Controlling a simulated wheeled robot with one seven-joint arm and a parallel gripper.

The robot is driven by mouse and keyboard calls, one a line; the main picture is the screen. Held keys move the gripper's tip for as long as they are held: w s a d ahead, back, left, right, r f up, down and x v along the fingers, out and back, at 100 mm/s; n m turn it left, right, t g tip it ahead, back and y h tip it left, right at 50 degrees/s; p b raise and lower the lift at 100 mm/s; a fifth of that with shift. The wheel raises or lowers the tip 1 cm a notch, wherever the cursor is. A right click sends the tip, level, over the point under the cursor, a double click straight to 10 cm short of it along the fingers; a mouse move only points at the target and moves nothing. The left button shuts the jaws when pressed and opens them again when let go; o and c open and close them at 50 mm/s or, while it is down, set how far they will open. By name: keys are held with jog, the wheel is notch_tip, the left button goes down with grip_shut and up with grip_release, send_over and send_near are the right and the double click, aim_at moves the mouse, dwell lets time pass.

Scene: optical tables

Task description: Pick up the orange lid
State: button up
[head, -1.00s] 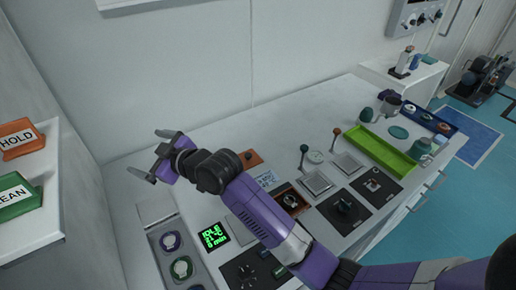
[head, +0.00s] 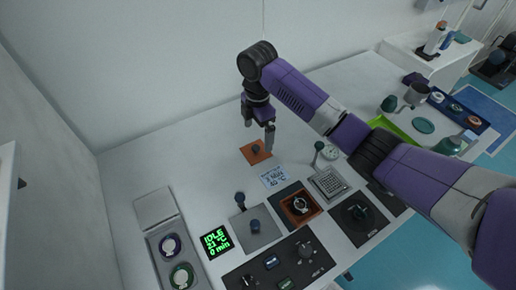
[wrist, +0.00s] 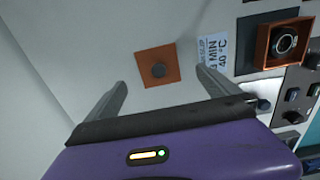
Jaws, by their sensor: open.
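The orange lid (head: 256,152) is a flat square with a dark round knob in its middle. It lies on the white table towards the back, near the wall. It also shows in the wrist view (wrist: 157,66), between and beyond the tips of my two fingers. My gripper (head: 259,138) is open and empty and points down above the lid in the head view. In the wrist view my gripper (wrist: 160,84) has its fingers apart, one on each side of the lid's lower part. I cannot tell the exact height of the fingertips above the lid.
A label card (head: 273,177) lies just right of the lid. An orange-framed box (head: 300,205) with a round fitting stands further right. A green display (head: 215,241), a grey tray (head: 175,262) and knobbed panels fill the front. The table left of the lid is clear.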

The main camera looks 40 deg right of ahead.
aim_at(258, 146)
jog(key=f+p, duration=0.1)
jog(key=f, duration=0.6)
jog(key=shift+w+d+f+p, duration=0.15)
jog(key=shift+w+p, duration=0.05)
jog(key=shift+p, duration=0.2)
jog(key=c, duration=1.4)
